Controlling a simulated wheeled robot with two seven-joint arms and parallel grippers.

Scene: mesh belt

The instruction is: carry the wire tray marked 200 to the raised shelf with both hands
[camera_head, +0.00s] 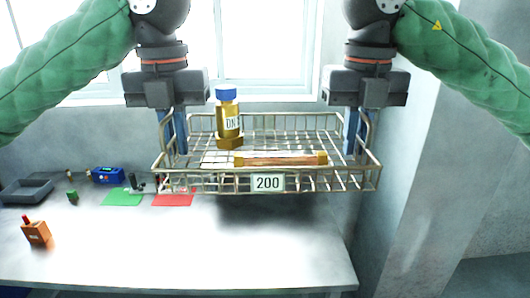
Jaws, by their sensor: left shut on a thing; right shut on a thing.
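The wire tray (268,183) with a white label reading 200 on its front hangs level above the table, its shadow on the tabletop below. A yellow-brown bottle (229,125) with a blue cap and a label stands upright in it. A long brown and yellow object (281,159) lies across the mesh in front. My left gripper (177,138) is shut on the tray's left handle. My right gripper (354,136) is shut on the right handle. The fingertips are partly hidden by the wires. I cannot make out the raised shelf.
On the white table (180,246) stand a dark bin (27,191), an orange box (37,232), a blue device (107,175), a green mat (122,197) and a red mat (172,199). A wall pillar (425,180) is at the right. The table's front middle is clear.

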